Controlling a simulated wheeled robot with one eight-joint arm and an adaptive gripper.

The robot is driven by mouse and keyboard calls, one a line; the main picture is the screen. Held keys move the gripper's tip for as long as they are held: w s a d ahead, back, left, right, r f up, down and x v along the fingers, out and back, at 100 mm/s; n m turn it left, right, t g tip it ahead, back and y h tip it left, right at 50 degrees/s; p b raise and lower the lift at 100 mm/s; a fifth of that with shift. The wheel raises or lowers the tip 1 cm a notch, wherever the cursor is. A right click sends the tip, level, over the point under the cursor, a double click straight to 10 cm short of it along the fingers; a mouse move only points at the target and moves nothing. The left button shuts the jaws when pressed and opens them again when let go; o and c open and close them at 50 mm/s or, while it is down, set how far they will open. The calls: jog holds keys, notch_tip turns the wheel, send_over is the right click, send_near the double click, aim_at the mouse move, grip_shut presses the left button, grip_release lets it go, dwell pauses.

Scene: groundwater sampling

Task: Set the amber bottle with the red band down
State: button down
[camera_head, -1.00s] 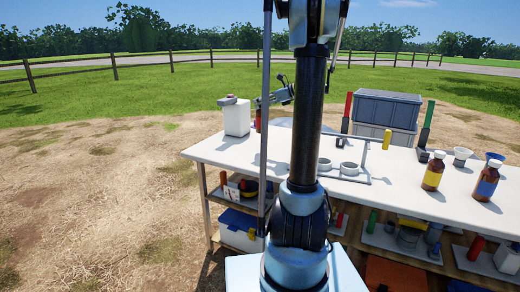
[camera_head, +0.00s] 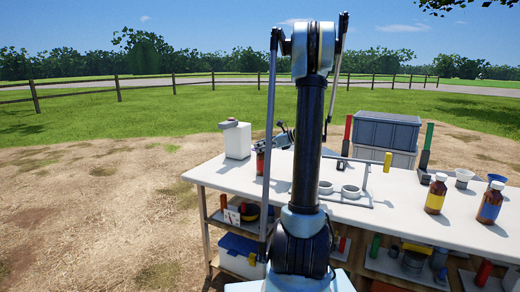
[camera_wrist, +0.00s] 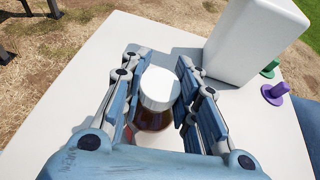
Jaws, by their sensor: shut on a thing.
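The amber bottle with the red band (camera_head: 260,162) is at the left end of the white table (camera_head: 221,178), beside a white jug (camera_head: 237,142). In the wrist view its white cap (camera_wrist: 160,88) and brown shoulder sit between the blue-grey fingers of my gripper (camera_wrist: 158,72), which is shut on it. The bottle looks upright. Its base is hidden, so I cannot tell whether it touches the table. In the head view my gripper (camera_head: 283,138) is partly hidden by my own arm.
The white jug (camera_wrist: 255,40) stands close on the right in the wrist view, with purple (camera_wrist: 275,92) and green pieces beyond. Yellow-banded (camera_head: 435,199) and blue-banded (camera_head: 489,207) bottles stand at the table's right. A rack with rings (camera_head: 348,192) is mid-table.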

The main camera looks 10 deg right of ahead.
jog(key=c, duration=1.2)
grip_release()
